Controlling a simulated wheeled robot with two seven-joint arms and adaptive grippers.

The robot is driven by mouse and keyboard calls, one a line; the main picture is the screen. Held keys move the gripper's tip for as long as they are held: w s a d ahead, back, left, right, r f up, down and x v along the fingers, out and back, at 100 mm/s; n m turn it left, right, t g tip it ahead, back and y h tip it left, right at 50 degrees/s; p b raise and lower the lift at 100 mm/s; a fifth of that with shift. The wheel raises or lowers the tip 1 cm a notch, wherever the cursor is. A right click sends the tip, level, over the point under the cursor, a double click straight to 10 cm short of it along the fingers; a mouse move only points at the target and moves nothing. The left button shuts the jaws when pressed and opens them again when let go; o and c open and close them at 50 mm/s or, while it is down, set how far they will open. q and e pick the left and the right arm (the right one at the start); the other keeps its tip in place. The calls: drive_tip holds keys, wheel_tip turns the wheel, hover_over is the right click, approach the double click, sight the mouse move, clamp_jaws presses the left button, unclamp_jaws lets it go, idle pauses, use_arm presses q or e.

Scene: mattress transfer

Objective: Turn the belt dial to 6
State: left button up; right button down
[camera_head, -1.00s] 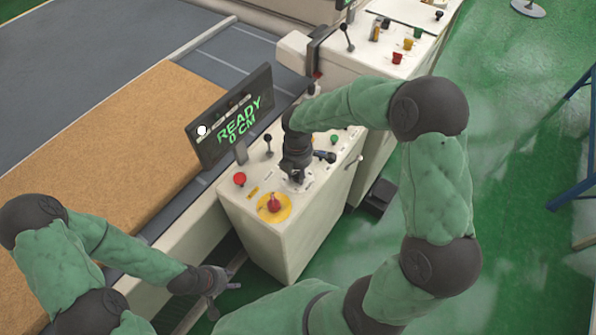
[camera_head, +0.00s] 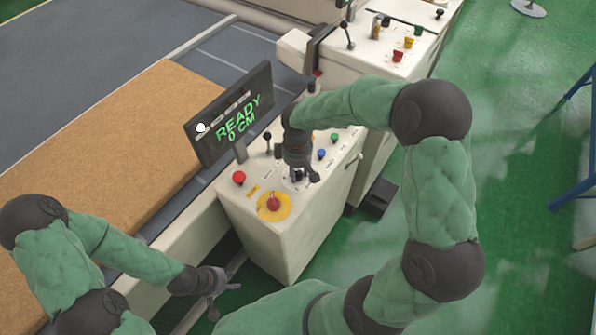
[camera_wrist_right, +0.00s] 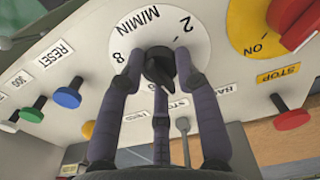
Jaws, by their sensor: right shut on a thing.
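The belt dial is a black knob (camera_wrist_right: 160,66) on a round white scale plate (camera_wrist_right: 190,48) marked M/MIN, with a 2 and an 8 readable. My right gripper (camera_wrist_right: 160,78) is shut on the knob, its dark fingers around it. The fingers hide part of the scale, and I cannot read the pointer's exact setting. In the head view, my right gripper (camera_head: 299,175) points down onto the control box top and covers the dial. My left gripper (camera_head: 222,286) is open and empty, low beside the box.
A display (camera_head: 230,115) reads READY 0 CM. A tan mattress (camera_head: 110,145) lies on the belt at left.

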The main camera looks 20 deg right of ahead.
drive_tip(key=m+b, duration=0.1)
drive_tip(key=m, duration=0.4)
drive_tip(key=shift+a+f, duration=0.15)
drive_tip(key=shift+m+b, duration=0.3)
drive_tip(key=shift+m, duration=1.5)
drive_tip(key=shift+w+m, duration=0.1)
drive_tip(key=shift+m, duration=0.2)
drive_tip(key=shift+r, duration=0.2)
drive_tip(key=c, duration=1.1)
unclamp_jaws()
drive_tip(key=shift+c, duration=0.2)
drive_tip(key=shift+o, duration=1.2)
drive_tip(key=shift+w, duration=0.1)
wheel_tip(320, 180, up, 12)
